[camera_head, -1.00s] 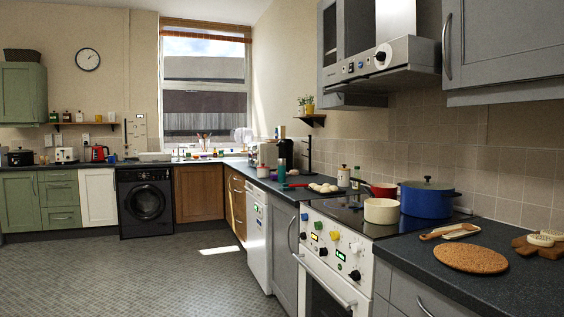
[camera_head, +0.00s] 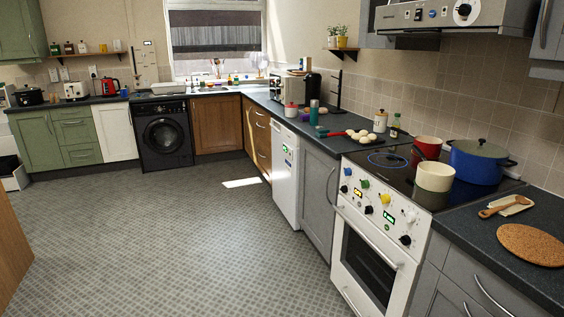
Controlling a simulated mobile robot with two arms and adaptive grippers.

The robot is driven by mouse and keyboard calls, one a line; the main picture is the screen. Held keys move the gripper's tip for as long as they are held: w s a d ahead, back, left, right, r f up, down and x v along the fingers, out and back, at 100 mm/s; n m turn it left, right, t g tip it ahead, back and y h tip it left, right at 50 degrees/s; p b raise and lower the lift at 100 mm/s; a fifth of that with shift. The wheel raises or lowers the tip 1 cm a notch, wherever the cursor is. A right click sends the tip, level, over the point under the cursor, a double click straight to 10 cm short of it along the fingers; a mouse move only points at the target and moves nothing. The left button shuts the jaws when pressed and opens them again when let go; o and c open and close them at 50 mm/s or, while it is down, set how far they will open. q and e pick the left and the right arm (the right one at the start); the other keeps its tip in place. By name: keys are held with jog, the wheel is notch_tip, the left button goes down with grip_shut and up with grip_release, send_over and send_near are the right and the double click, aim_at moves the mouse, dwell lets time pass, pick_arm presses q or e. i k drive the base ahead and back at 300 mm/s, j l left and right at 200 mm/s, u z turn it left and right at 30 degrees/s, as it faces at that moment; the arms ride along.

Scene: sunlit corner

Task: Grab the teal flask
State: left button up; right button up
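Right of the flask lie a red-handled pan (camera_head: 338,134) and several pale round items. The stove (camera_head: 375,237) holds a cream pot (camera_head: 434,179) and a blue pot (camera_head: 478,163). A white dishwasher (camera_head: 284,175) stands below the flask. The tiled floor (camera_head: 190,245) is open.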

aim_at(314, 108)
jog(key=i+j+u, duration=0.15)
jog(key=i+j, duration=0.2)
jog(key=i+j+u, duration=0.15)
jog(key=i+j, duration=0.15)
jog(key=i, duration=0.25)
jog(key=i+j+u, duration=0.15)
jog(key=i, duration=0.35)
jog(key=i+j+u, duration=0.15)
jog(key=i, duration=0.35)
jog(key=i+l+z, duration=0.15)
jog(key=i+z, duration=0.7)
jog(key=i+j+z, duration=0.1)
jog(key=i+z, duration=0.3)
jog(key=i+j+z, duration=0.3)
jog(key=i+z, duration=0.15)
